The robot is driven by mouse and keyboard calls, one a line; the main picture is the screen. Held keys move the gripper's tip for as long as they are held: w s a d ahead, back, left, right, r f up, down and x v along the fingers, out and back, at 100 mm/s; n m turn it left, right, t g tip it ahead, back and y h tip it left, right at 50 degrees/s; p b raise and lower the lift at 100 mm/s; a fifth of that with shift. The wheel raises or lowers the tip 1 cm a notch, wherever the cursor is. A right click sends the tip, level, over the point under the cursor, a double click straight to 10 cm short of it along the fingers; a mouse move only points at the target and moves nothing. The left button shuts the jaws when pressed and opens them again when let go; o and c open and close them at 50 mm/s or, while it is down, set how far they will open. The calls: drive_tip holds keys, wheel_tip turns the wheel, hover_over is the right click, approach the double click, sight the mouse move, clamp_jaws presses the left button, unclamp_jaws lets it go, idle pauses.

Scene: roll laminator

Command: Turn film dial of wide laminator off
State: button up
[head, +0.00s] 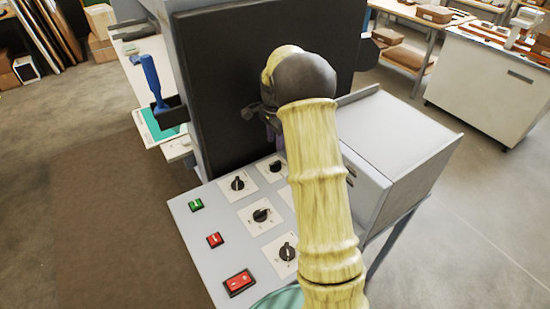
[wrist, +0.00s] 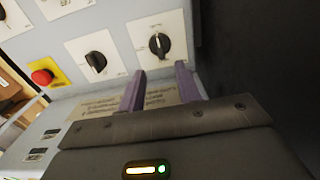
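The wide laminator's sloped grey control panel (head: 208,225) carries several black dials on white plates. In the head view I see an upper left dial (head: 238,183), an upper right dial (head: 275,167), a middle dial (head: 262,215) and a lower dial (head: 287,251). The labels are too small to read, so I cannot tell which is the film dial. In the wrist view my gripper (wrist: 159,73) is open and empty, its two purple fingers apart. One dial (wrist: 159,45) lies just beyond and between the fingertips. Another dial (wrist: 97,62) is to its left. My arm hides part of the panel.
A green switch (head: 196,205) and red switches (head: 214,240) (head: 239,283) sit along the panel's left side. A red button on a yellow plate (wrist: 42,77) shows in the wrist view. A tall black panel (head: 215,90) rises behind the dials. A grey box (head: 400,145) stands right.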

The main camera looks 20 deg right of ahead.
sight(275, 163)
wheel_tip(275, 163, down, 9)
drive_tip(key=shift+f+p, duration=0.2)
drive_tip(key=shift+p, duration=0.85)
drive_tip(key=shift+c, duration=0.4)
clamp_jaws()
